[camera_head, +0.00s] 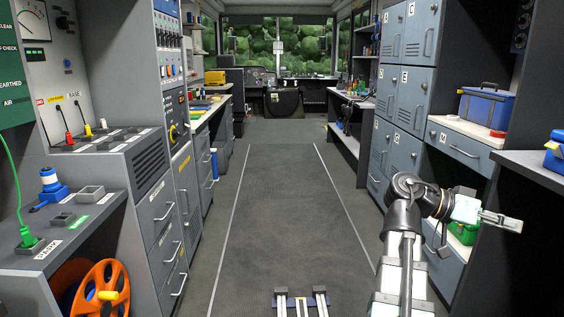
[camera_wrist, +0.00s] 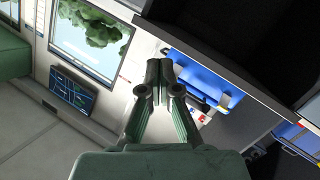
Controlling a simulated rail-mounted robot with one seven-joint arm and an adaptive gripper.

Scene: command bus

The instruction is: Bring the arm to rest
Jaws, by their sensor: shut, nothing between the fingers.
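My gripper (camera_head: 512,222) is at the right in the head view, held out to the right in front of the lower grey cabinets. In the wrist view its fingertips (camera_wrist: 160,75) are together and nothing shows between them. My arm rises from the lower right of the head view and bends at the elbow toward the right. Whether the gripper touches anything beside it cannot be told.
A green case (camera_head: 464,233) sits in an open shelf behind my arm. A blue toolbox (camera_head: 487,107) stands on a cabinet top at right. A dark counter (camera_head: 530,172) juts in above the gripper's right side. The central aisle floor (camera_head: 280,190) is clear.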

